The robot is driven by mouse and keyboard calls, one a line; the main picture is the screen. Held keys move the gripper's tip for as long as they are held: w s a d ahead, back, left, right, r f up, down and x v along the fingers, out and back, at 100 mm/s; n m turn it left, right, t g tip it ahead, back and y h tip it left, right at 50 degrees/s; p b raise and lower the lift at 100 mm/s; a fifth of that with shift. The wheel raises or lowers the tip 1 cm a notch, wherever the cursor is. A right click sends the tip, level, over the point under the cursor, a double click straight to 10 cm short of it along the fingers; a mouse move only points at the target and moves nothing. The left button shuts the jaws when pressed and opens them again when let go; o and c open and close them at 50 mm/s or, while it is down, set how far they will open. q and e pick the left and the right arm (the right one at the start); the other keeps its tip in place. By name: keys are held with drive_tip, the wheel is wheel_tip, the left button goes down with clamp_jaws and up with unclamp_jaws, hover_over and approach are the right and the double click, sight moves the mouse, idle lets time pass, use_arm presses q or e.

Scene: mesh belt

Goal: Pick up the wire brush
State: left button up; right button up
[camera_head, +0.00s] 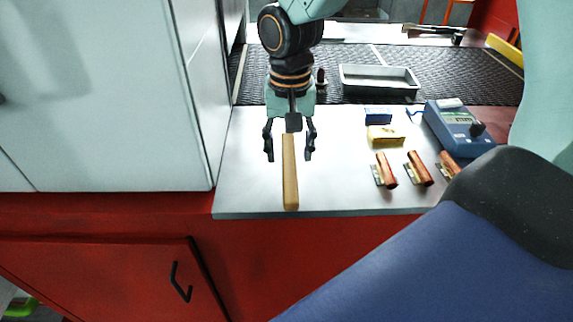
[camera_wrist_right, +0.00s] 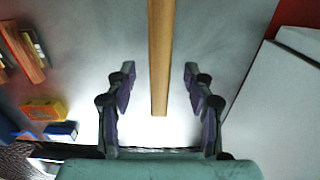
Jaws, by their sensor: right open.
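A long, slim wooden piece (camera_head: 290,180) lies on the pale tabletop, running from near the front edge toward the back. It looks like the wire brush's handle, but no bristles show. My right gripper (camera_head: 289,156) comes down over its far end, open, one finger on each side. In the right wrist view the wooden piece (camera_wrist_right: 160,60) runs between the open fingers (camera_wrist_right: 159,75), with a clear gap on both sides. I cannot tell the exact height of the fingers above it. My left gripper is not in view.
Several red-brown handled tools (camera_head: 386,170), a yellow box (camera_head: 385,135), a blue box (camera_head: 377,116) and a blue device (camera_head: 458,128) stand to the right. A grey tray (camera_head: 380,78) sits on the dark mesh belt (camera_head: 440,66) behind. A white cabinet (camera_head: 110,100) rises close on the left.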

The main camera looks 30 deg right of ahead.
sight(290, 163)
drive_tip(key=f, duration=0.3)
drive_tip(key=shift+s+f+b, duration=0.2)
drive_tip(key=shift+f+b, duration=0.1)
drive_tip(key=shift+w+f, duration=0.2)
drive_tip(key=shift+f, duration=0.05)
drive_tip(key=shift+s+r, duration=0.15)
drive_tip(key=shift+s, duration=0.05)
drive_tip(key=c, duration=0.4)
drive_tip(key=shift+w, duration=0.2)
drive_tip(key=c, duration=0.4)
drive_tip(key=shift+s, duration=0.1)
clamp_jaws()
